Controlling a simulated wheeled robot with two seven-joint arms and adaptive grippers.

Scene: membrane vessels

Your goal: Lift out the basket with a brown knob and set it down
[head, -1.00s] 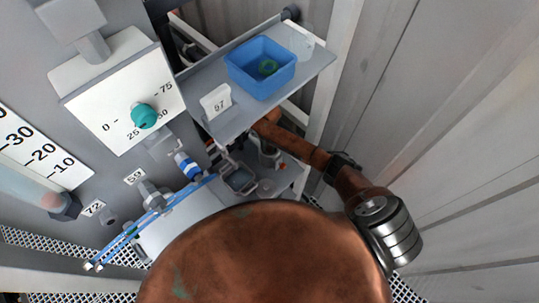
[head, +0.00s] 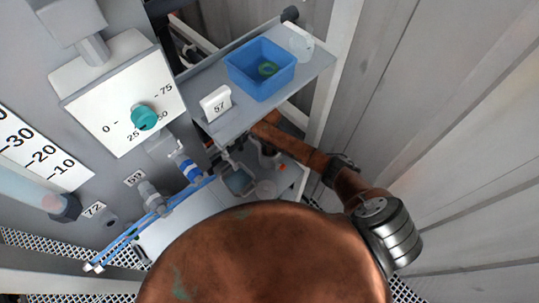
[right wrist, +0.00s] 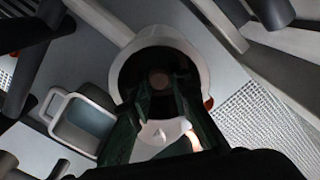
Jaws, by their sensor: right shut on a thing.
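The white vessel (right wrist: 201,65) stands in the right wrist view with its round dark mouth toward the camera. The brown knob (right wrist: 158,78) shows inside that mouth. My right gripper (right wrist: 160,92) has its dark fingers close together at the knob and is shut on it. The basket body under the knob is hidden in the dark mouth. In the head view my right gripper (head: 262,150) is small and partly hidden under the shelf, above the vessel. My left gripper is not in view.
A grey square container (head: 238,182) stands left of the vessel; a round pale piece (head: 266,188) lies close by. Above is a shelf (head: 310,68) with a blue bin (head: 260,85) and a 57 sign (head: 216,103). Blue tubing (head: 150,222) runs at left. The bench's left part is bare.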

